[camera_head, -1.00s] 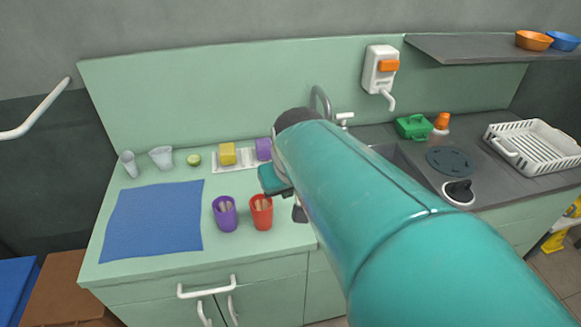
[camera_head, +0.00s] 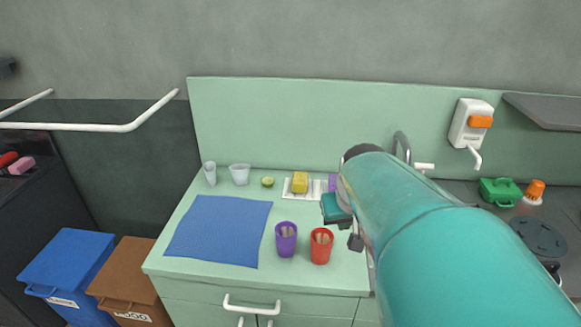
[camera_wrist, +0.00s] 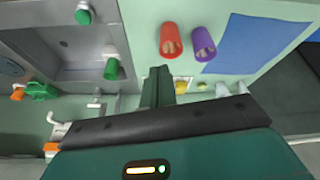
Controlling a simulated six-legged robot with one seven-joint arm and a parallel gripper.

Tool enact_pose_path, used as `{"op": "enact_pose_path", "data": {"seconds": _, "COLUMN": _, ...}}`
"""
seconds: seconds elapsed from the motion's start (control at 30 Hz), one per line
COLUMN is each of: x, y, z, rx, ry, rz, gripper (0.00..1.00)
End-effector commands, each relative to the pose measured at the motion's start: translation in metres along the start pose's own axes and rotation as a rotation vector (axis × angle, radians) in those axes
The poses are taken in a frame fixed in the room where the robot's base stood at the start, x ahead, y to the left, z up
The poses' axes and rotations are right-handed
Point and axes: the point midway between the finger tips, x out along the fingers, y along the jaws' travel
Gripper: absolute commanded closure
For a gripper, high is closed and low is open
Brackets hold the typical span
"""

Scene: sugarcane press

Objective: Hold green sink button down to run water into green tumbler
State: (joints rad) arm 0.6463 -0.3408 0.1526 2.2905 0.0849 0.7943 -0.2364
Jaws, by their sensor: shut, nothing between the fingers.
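My gripper (camera_wrist: 159,74) is shut and empty in the wrist view, with its fingers over the counter beside the sink. In the head view my gripper (camera_head: 343,222) shows partly behind my arm, right of the red cup. In the wrist view a green cylinder with a pale end (camera_wrist: 112,68) is at the sink's edge. A smaller green-capped piece (camera_wrist: 83,15) is near the top edge. I cannot tell for sure which is the tumbler and which the button. The tap (camera_head: 402,147) rises behind my arm. The sink basin (camera_wrist: 75,52) shows in the wrist view; my arm hides it in the head view.
A red cup (camera_head: 321,247) and a purple cup (camera_head: 286,240) stand close to my gripper. A blue mat (camera_head: 218,230) lies left of them. A soap dispenser (camera_head: 470,125) hangs on the back panel. Blue (camera_head: 68,265) and brown (camera_head: 132,280) bins stand at left.

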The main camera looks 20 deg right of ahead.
Motion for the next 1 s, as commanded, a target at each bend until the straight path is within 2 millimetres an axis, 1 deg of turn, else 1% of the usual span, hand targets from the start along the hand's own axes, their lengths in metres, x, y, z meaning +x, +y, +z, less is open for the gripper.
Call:
{"op": "enact_pose_path", "data": {"seconds": 0.27, "x": 0.020, "y": 0.043, "z": -0.003, "rx": 0.059, "ry": -0.035, "rz": 0.022, "gripper": 1.00}}
{"op": "enact_pose_path", "data": {"seconds": 0.37, "x": 0.028, "y": 0.062, "z": -0.003, "rx": 0.085, "ry": -0.050, "rz": 0.028, "gripper": 1.00}}
{"op": "enact_pose_path", "data": {"seconds": 0.47, "x": 0.039, "y": 0.085, "z": -0.001, "rx": 0.115, "ry": -0.068, "rz": 0.032, "gripper": 1.00}}
{"op": "enact_pose_path", "data": {"seconds": 0.5, "x": 0.044, "y": 0.096, "z": 0.001, "rx": 0.129, "ry": -0.076, "rz": 0.033, "gripper": 1.00}}
{"op": "enact_pose_path", "data": {"seconds": 0.6, "x": 0.057, "y": 0.125, "z": 0.008, "rx": 0.162, "ry": -0.099, "rz": 0.034, "gripper": 1.00}}
{"op": "enact_pose_path", "data": {"seconds": 0.73, "x": 0.070, "y": 0.157, "z": 0.019, "rx": 0.200, "ry": -0.119, "rz": 0.030, "gripper": 1.00}}
{"op": "enact_pose_path", "data": {"seconds": 0.8, "x": 0.075, "y": 0.169, "z": 0.024, "rx": 0.214, "ry": -0.126, "rz": 0.027, "gripper": 1.00}}
{"op": "enact_pose_path", "data": {"seconds": 0.9, "x": 0.079, "y": 0.180, "z": 0.028, "rx": 0.227, "ry": -0.131, "rz": 0.023, "gripper": 1.00}}
{"op": "enact_pose_path", "data": {"seconds": 1.0, "x": 0.081, "y": 0.183, "z": 0.030, "rx": 0.229, "ry": -0.133, "rz": 0.021, "gripper": 1.00}}
